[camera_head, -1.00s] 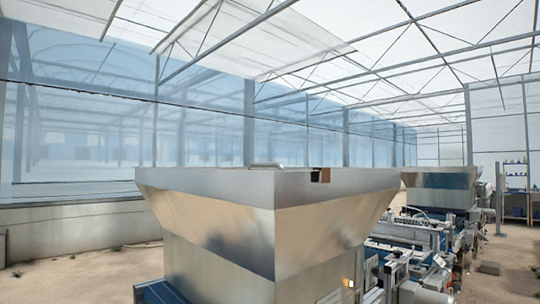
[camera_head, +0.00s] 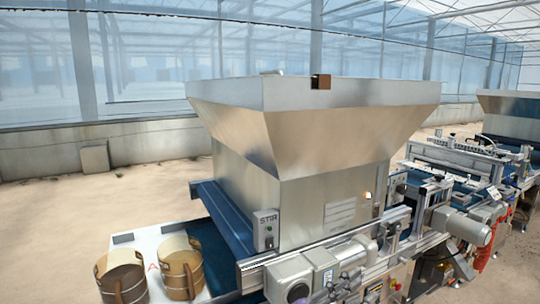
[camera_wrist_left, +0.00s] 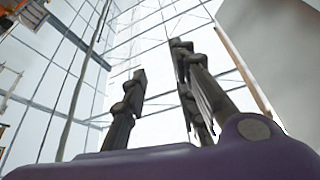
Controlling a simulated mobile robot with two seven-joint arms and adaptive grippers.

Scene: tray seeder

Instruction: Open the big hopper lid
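The big hopper (camera_head: 335,140) is a grey metal box with a flared top, in the middle of the head view. Its lid is seen almost edge-on at the top rim, so its surface is hidden. A small light handle-like piece (camera_head: 272,72) stands up at the top edge, and a small brown block (camera_head: 320,82) sits at the front rim. My left gripper (camera_wrist_left: 160,62) shows in the left wrist view with its dark fingers apart and nothing between them. Neither gripper shows in the head view.
A STIR switch box (camera_head: 266,231) is on the hopper's base. Seeder machinery (camera_head: 450,190) extends to the right. Bare floor (camera_head: 60,220) lies at left.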

